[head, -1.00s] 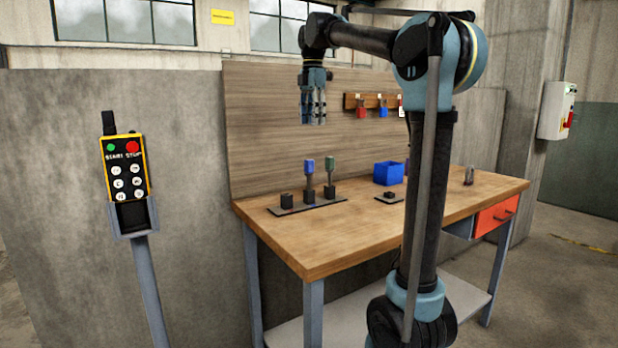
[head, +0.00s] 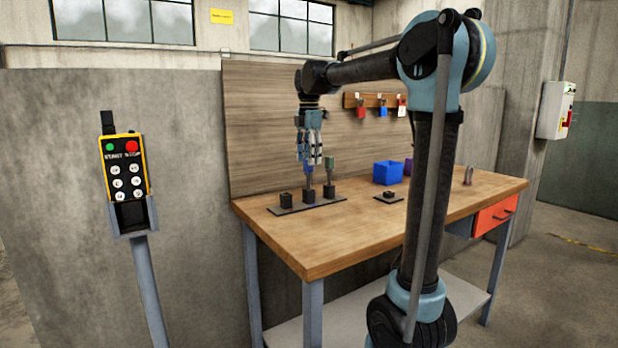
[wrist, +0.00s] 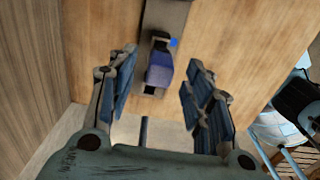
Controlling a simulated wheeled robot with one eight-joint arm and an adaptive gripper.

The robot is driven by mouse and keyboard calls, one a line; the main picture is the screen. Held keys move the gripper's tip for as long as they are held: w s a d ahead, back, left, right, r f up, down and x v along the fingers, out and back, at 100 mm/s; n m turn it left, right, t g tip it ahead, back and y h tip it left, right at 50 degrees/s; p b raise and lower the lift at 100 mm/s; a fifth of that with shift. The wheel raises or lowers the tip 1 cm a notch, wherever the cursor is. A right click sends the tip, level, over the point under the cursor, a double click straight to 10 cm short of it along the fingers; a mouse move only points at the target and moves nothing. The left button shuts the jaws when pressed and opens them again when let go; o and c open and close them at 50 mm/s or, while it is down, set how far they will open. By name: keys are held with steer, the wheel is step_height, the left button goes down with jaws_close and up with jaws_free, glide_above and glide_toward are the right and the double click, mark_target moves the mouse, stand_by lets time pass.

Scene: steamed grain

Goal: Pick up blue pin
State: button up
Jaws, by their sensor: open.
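The blue pin (head: 309,169) stands upright in a dark rack (head: 325,203) on the workbench. Its blue top also shows in the wrist view (wrist: 160,71), between the two finger pads and beyond them. My gripper (head: 309,157) points down right over the pin, open and empty, its fingers apart on either side. In the head view the fingers hide part of the pin's top. I cannot tell whether the fingertips reach down beside it. A green pin (head: 328,164) stands just to the right in the same rack, close to my right finger.
An empty-looking dark holder (head: 285,200) is at the rack's left end. A blue bin (head: 388,173) and a small dark base (head: 389,197) are to the right. A wooden back panel (head: 265,130) rises behind. The bench front (head: 320,250) is clear.

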steer(key=shift+f, duration=1.3)
steer(key=shift+c, duration=0.3)
jaws_close()
step_height(320, 180, up, 17)
steer(key=shift+f, duration=0.2)
stand_by(0.3)
